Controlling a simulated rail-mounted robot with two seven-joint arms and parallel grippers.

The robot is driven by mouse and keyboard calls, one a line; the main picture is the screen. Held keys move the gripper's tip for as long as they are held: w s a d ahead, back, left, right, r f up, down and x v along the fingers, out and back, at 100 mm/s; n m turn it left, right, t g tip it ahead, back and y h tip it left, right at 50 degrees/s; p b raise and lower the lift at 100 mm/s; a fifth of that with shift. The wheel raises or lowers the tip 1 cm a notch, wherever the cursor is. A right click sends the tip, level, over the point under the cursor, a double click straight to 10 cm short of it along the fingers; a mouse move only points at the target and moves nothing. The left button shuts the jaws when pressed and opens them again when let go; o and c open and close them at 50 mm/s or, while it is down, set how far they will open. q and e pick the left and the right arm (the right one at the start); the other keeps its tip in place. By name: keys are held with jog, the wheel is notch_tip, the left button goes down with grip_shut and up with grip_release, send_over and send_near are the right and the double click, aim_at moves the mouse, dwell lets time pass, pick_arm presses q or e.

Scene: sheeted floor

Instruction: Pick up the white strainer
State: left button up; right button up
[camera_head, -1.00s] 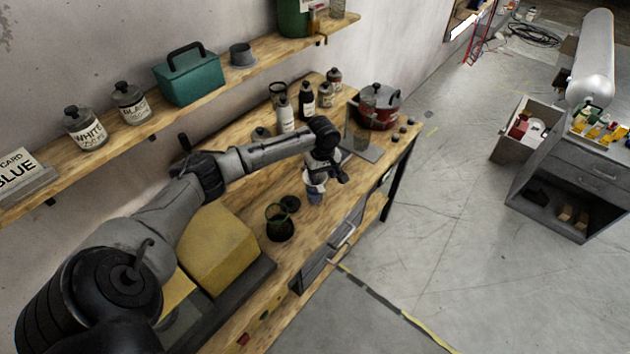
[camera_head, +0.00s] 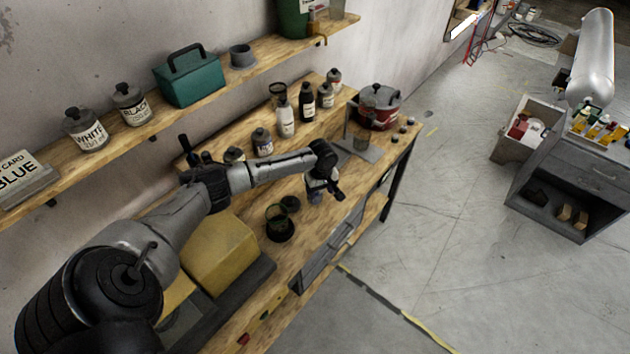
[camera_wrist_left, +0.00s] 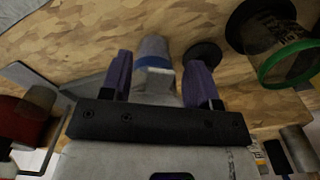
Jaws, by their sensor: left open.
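A pale, whitish tapered item with a blue band (camera_wrist_left: 153,60) sits between the two purple fingers of my left gripper (camera_wrist_left: 160,80) in the left wrist view; it may be the white strainer, but its shape is only partly visible. The fingers are apart, one on each side of it, and I cannot tell whether they touch it. In the head view my left gripper (camera_head: 317,192) points down low over the wooden workbench, and it mostly hides the item. My right gripper is not in view.
A green-rimmed jar (camera_head: 279,222) and a black disc (camera_head: 290,203) are close to the left gripper. Several bottles, including a white one (camera_head: 285,120), stand at the back. A red pot (camera_head: 379,106) is at the far end. A yellow block (camera_head: 215,250) lies nearer.

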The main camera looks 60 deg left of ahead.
pick_arm(q)
jog(key=c, duration=1)
